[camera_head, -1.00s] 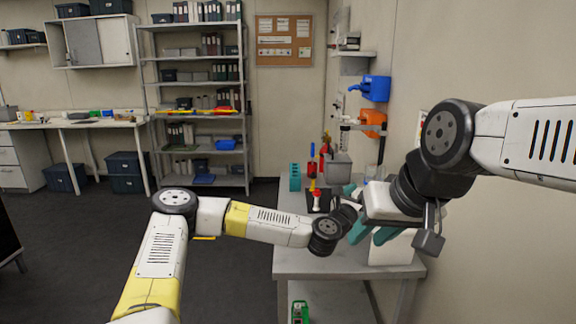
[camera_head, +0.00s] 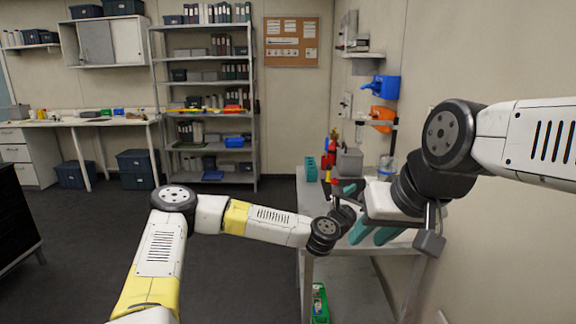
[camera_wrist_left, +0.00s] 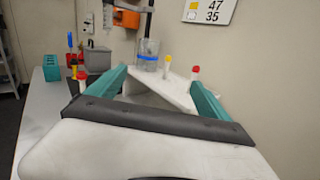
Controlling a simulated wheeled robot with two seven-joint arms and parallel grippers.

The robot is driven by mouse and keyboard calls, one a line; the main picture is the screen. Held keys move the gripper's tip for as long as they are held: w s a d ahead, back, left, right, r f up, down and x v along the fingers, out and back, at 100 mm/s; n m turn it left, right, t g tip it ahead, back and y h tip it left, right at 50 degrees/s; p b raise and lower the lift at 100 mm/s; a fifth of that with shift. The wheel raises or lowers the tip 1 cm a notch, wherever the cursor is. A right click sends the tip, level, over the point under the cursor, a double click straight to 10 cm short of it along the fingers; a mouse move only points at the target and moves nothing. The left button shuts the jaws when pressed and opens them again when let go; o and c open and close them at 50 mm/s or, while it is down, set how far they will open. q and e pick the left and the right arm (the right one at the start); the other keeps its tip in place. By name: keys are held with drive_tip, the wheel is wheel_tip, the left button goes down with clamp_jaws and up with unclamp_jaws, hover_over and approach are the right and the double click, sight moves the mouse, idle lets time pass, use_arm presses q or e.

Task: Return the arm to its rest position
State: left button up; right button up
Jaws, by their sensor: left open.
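My left arm (camera_head: 268,224) comes in from the left, bent at the elbow, with its wrist over the near edge of the grey table. My left gripper's teal fingers are spread wide with nothing between them in the left wrist view (camera_wrist_left: 157,76). In the head view, this gripper is mostly hidden behind its wrist and my right gripper. My right gripper (camera_head: 366,238) hangs from the right above the table, its two teal fingers apart and pointing down-left. I see nothing held between them.
The table (camera_head: 310,200) carries a teal rack (camera_head: 311,169), a grey box (camera_head: 350,162) and a clear beaker (camera_wrist_left: 148,61). A white rack with capped tubes (camera_wrist_left: 160,88) stands beyond the left fingers. The wall is close on the right. Floor (camera_head: 225,270) is clear at left.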

use_arm(q)
drive_tip(key=s+a+f+m+g+y, duration=0.3)
drive_tip(key=s+m+g, duration=0.5)
drive_tip(key=m, duration=0.9)
drive_tip(key=s+a+r+m+y, duration=0.2)
drive_tip(key=s+a+r+m, duration=0.1)
drive_tip(key=a, duration=0.5)
drive_tip(key=s+a+r+m+y, duration=0.2)
drive_tip(key=s+a, duration=0.2)
drive_tip(key=a, duration=0.4)
drive_tip(key=s+a+r+m+y, duration=0.2)
drive_tip(key=s+a+r+m, duration=0.1)
drive_tip(key=a, duration=0.4)
drive_tip(key=s+a+r+m+y, duration=0.1)
drive_tip(key=s+a+r+m, duration=0.2)
drive_tip(key=s+a, duration=0.9)
drive_tip(key=s+r, duration=0.1)
drive_tip(key=s, duration=0.2)
drive_tip(key=shift+s+r, duration=0.4)
